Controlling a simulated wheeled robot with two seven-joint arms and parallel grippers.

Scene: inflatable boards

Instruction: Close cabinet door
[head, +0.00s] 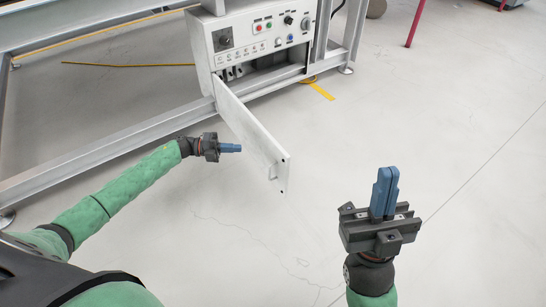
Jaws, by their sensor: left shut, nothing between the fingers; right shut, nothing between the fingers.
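A grey control cabinet (264,38) with buttons and knobs on its upper panel stands at the top middle. Its lower door (249,132) is open, hinged on the left and swung out toward me. Part of the dark interior (262,70) with components shows behind it.
A metal frame (110,151) runs along the left and behind the cabinet. Yellow tape (318,90) marks the floor beside it. A red post (415,24) stands at the top right. The floor right of the door is clear.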

